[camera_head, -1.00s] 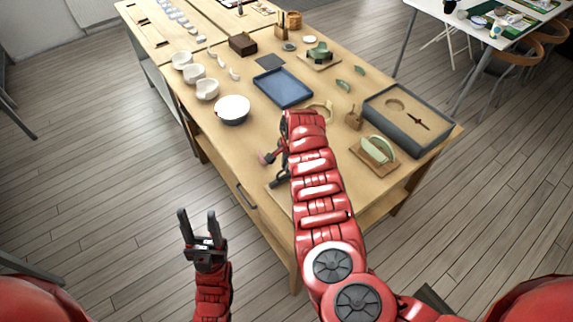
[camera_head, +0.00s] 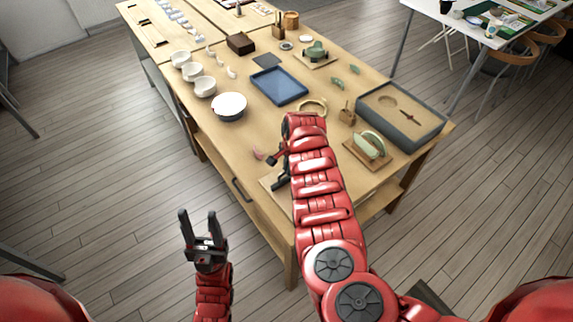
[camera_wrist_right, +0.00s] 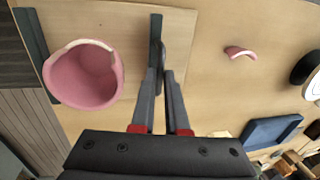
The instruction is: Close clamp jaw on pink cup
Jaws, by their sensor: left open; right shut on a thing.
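The pink cup (camera_wrist_right: 82,78) is at the left of the right wrist view, with a pale strip along part of its rim. It sits on a light wooden board (camera_wrist_right: 115,25) between a dark bar (camera_wrist_right: 35,50) at the left and the dark clamp jaw (camera_wrist_right: 157,28) at the right. A gap shows between cup and jaw. My right gripper (camera_wrist_right: 161,70) is shut on a dark part of the jaw. In the head view, my right arm hides the cup. My left gripper (camera_head: 198,214) is open and empty, in front of the table.
A curved pink shard (camera_wrist_right: 239,52) lies on the table right of the board. A blue tray (camera_head: 279,86), white bowls (camera_head: 229,106), a grey box (camera_head: 401,117) and a green piece on a wooden stand (camera_head: 368,146) are farther along the table.

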